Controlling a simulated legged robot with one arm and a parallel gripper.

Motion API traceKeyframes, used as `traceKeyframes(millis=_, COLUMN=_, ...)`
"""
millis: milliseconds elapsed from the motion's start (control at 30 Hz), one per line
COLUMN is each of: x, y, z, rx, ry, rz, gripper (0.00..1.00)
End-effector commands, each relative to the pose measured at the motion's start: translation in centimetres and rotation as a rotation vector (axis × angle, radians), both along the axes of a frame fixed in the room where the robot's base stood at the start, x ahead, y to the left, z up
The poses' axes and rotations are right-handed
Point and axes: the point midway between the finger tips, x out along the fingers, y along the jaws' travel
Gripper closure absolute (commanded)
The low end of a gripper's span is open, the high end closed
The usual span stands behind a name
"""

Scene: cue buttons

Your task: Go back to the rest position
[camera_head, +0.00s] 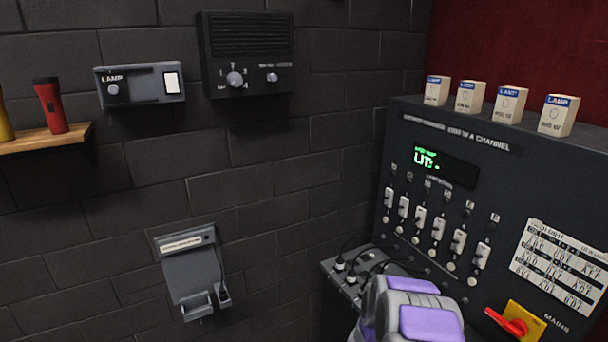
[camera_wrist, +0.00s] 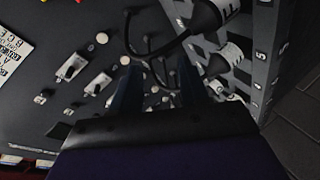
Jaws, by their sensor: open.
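My gripper shows in the wrist view (camera_wrist: 158,82), where its two dark fingers stand apart with nothing gripped between them. It is close to the dark dimmer console (camera_head: 480,190), beside its cables and plugs. In the head view my grey and purple arm covers the console's lower left part, and the fingertips are hidden. The console has a green-lit display (camera_head: 445,165) and a row of white sliders (camera_head: 438,228). The sliders also show in the wrist view (camera_wrist: 97,84).
A ledge with plugs and black cables (camera_head: 350,275) sticks out left of the console. A red switch on a yellow plate (camera_head: 515,321) is at lower right. Several lamp boxes (camera_head: 508,104) stand on top. A wall holder (camera_head: 190,270), a lamp box (camera_head: 140,85) and a shelf (camera_head: 45,138) are left.

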Motion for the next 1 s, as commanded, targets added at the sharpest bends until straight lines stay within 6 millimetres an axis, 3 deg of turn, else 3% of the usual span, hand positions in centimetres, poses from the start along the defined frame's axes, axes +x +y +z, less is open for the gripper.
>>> traceKeyframes(millis=100, x=1.4, y=3.7, z=0.7, rx=0.196, ry=-0.034, rz=0.062, gripper=0.55)
traceKeyframes(millis=233, x=1.7, y=8.1, z=1.9, rx=0.398, ry=-0.035, rz=0.126, gripper=0.55)
traceKeyframes(millis=467, x=-0.6, y=15.4, z=4.6, rx=0.701, ry=0.034, rz=0.218, gripper=0.55)
traceKeyframes(millis=700, x=-7.0, y=21.2, z=7.1, rx=0.931, ry=0.191, rz=0.252, gripper=0.55)
traceKeyframes(millis=867, x=-13.0, y=23.4, z=8.3, rx=1.025, ry=0.325, rz=0.229, gripper=0.55)
traceKeyframes(millis=1000, x=-19.0, y=24.2, z=9.0, rx=1.072, ry=0.450, rz=0.171, gripper=0.55)
